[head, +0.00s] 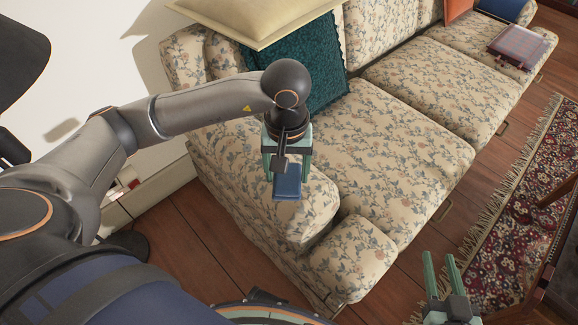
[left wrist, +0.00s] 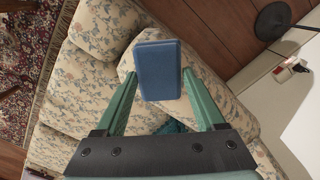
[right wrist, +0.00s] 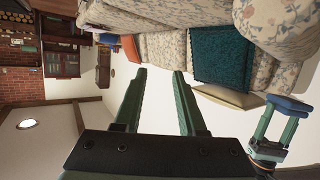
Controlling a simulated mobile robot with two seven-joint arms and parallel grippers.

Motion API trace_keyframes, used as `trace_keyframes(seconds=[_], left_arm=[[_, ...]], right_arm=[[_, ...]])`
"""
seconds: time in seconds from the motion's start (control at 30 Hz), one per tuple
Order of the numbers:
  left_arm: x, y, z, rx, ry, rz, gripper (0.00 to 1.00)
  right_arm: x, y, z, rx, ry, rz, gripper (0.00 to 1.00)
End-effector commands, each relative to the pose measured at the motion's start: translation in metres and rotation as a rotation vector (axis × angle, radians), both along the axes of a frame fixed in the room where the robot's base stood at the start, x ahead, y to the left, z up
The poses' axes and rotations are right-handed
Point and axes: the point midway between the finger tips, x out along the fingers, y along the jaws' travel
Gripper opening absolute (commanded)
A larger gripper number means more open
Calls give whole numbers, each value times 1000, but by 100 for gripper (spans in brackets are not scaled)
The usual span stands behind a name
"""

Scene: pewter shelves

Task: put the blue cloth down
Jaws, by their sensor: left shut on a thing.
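The blue cloth (head: 287,188) looks like a small, flat, folded block. My left gripper (head: 287,172) is shut on it, pointing down over the near arm end of the floral sofa (head: 395,145). In the left wrist view the cloth (left wrist: 159,70) sits between the two green fingertips. The right wrist view also shows the cloth (right wrist: 290,104) in the left gripper's fingers. I cannot tell how high it hangs above the sofa. My right gripper (head: 441,260) is open and empty, low at the front, over the floor; its fingers stand apart in the right wrist view (right wrist: 160,85).
A teal cushion (head: 318,60) and a pale yellow cushion (head: 255,18) lean at the sofa's near end. The middle seats are clear. A patterned rug (head: 530,200) lies right of the sofa.

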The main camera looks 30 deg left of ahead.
Motion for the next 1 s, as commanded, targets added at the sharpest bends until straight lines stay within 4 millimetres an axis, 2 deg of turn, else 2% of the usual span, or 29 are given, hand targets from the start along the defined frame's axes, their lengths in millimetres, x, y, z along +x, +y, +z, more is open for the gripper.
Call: trace_keyframes(seconds=[0.1, 0.3, 0.5, 0.63, 0.83, 1.0], left_arm=[[26, 13, -15, 0, 2, 6, 27], [65, 31, -37, -2, 4, 3, 27], [88, 42, -70, -3, 3, 1, 27], [98, 47, -80, -2, 1, 0, 27], [104, 50, -89, -1, 0, -1, 27], [105, 50, -111, -2, 4, -2, 27]], right_arm=[[8, 0, 20, 1, -90, 7, 40], [16, 1, 60, 3, -256, 22, 40], [16, 4, 111, 4, -466, 48, 40], [14, 6, 132, 5, -551, 59, 40], [10, 7, 148, 5, -618, 69, 40], [1, 9, 176, 7, -744, 89, 40]])
